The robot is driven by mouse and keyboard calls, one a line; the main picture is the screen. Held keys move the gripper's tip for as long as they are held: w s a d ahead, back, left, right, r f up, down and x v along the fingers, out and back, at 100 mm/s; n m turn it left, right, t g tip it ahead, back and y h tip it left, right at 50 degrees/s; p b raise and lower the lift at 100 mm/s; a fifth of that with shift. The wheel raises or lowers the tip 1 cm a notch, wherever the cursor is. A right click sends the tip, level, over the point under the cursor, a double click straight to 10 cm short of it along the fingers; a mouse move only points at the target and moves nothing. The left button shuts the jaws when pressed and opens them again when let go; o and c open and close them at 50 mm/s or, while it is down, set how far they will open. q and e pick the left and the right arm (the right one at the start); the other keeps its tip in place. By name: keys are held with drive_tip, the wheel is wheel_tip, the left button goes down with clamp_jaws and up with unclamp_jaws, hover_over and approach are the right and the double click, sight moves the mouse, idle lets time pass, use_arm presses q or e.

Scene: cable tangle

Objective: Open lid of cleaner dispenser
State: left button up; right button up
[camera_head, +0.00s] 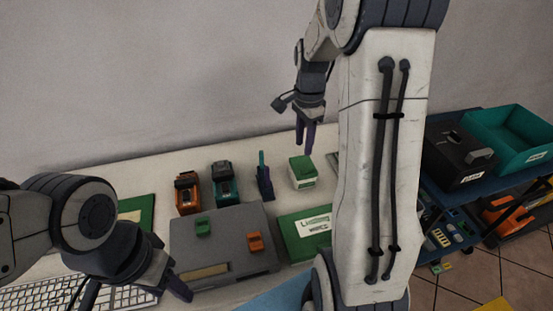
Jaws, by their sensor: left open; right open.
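A small white box with a green lid (303,172), which looks like the cleaner dispenser, stands on the white table. Its lid looks shut. My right gripper (304,146) hangs above it with its fingers pointing down, apart from the lid. It is open and empty. My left gripper (180,288) is low at the front left, by the front corner of the grey case. It is open, though its fingers overlap in this view. It is well away from the white box.
An orange device (187,193), a teal device (225,185) and a dark blue tool (264,177) stand left of the box. A labelled green box (292,233) lies in front. My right arm hides the table's right part.

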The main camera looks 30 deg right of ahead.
sight(309, 169)
drive_tip(key=d+f, duration=0.1)
drive_tip(key=f, duration=0.3)
drive_tip(key=d+f+m, duration=0.1)
drive_tip(key=f, duration=0.2)
drive_tip(key=w+d+f+m, duration=0.1)
drive_tip(key=f, duration=0.3)
drive_tip(key=shift+w+d+f, duration=0.1)
drive_tip(key=shift+f, duration=0.25)
clamp_jaws()
drive_tip(key=shift+d, duration=0.1)
idle(1.0)
